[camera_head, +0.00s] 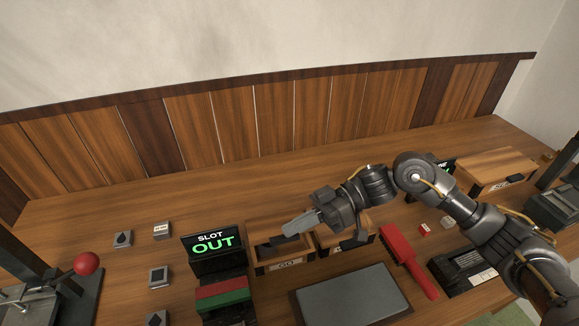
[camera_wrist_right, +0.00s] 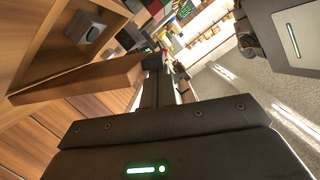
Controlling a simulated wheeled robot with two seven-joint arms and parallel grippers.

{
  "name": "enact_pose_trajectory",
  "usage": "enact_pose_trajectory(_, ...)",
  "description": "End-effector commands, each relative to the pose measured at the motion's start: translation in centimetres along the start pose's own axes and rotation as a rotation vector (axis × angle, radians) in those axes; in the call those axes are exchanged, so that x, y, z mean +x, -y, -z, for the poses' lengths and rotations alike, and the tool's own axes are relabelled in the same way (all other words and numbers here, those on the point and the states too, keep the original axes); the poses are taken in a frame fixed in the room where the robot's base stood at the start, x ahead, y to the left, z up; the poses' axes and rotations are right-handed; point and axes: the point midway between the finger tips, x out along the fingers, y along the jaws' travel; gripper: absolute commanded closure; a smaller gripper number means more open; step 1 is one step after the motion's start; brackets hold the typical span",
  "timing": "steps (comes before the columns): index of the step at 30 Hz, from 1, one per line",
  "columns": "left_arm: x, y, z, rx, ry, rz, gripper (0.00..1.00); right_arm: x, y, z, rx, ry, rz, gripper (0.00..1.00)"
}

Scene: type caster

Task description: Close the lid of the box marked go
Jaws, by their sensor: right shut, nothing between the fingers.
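The wooden box marked GO (camera_head: 286,266) stands near the middle of the table in the head view, and part of its dark inside shows from above. My right gripper (camera_head: 290,229) comes in from the right. Its fingers are shut with nothing between them, and their tips are over the back of this box. Whether they touch it I cannot tell. The lid is not clearly visible. In the wrist view the shut fingers (camera_wrist_right: 153,75) are beside a wooden panel (camera_wrist_right: 85,82), which I cannot identify for sure. My left gripper is not in view.
A second small box (camera_head: 335,249) stands right of the GO box, partly hidden by my gripper. A larger wooden box (camera_head: 490,168) stands at back right.

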Motion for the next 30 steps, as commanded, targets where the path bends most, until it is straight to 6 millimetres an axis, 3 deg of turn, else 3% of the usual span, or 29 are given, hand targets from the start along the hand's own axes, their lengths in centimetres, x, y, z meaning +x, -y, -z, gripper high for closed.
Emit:
enact_pose_trajectory(4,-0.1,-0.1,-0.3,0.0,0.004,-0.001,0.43,0.4,0.3,-1.7,-0.102,-0.001,-0.027,1.0)
enact_pose_trajectory(12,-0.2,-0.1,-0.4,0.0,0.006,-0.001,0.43,0.8,0.4,-3.8,-0.094,-0.002,-0.026,1.0)
enact_pose_trajectory(30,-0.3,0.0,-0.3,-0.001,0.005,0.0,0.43,1.1,0.3,-5.0,-0.093,-0.002,-0.026,1.0)
